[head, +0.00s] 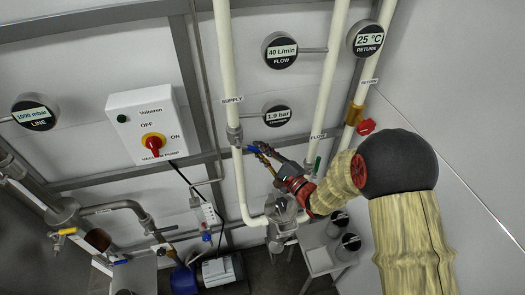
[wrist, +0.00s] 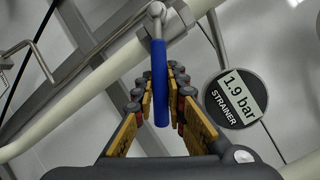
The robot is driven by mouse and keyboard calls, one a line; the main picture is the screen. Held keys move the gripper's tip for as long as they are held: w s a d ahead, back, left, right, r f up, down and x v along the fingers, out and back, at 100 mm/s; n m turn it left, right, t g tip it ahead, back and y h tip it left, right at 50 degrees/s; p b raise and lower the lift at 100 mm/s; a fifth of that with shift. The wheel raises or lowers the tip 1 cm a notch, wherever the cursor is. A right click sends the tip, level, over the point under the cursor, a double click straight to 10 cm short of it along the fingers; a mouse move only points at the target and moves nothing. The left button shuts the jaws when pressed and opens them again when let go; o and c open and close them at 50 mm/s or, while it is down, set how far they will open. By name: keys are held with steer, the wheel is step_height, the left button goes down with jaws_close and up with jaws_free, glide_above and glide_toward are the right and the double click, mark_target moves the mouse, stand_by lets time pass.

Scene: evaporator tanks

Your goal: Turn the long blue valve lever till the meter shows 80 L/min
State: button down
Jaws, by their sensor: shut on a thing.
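The long blue valve lever (wrist: 159,85) lies between the fingers of my gripper (wrist: 162,95) in the wrist view, and the fingers are shut on it. Its metal end joins the valve on the white pipe at the top of that view. In the head view the blue lever (head: 251,148) shows as a short piece beside the supply pipe, with my gripper (head: 268,158) on it; the rest is hidden by the fingers. The flow meter (head: 281,50) reads 40 L/min in the head view.
The strainer gauge (head: 277,116) reads 1.9 bar and hangs close above my gripper; it also shows in the wrist view (wrist: 236,97). The supply pipe (head: 230,70) runs just left of my gripper. A red valve handle (head: 366,127) is near my arm. A vacuum pump box (head: 146,124) is at left.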

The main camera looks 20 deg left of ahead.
steer(key=shift+s+a+f+m+y+b, duration=0.15)
steer(key=shift+f+m+b, duration=0.15)
steer(key=shift+f+m, duration=0.1)
steer(key=shift+s+a+f+m+y+b, duration=0.1)
steer(key=shift+a+f+m+y+b, duration=0.05)
steer(key=shift+f+m+b, duration=0.2)
steer(key=c, duration=1.8)
jaws_free()
steer(key=shift+r, duration=0.15)
steer(key=shift+d, duration=0.1)
steer(key=v, duration=1.1)
steer(key=shift+s+d, duration=0.2)
steer(key=shift+s, duration=0.1)
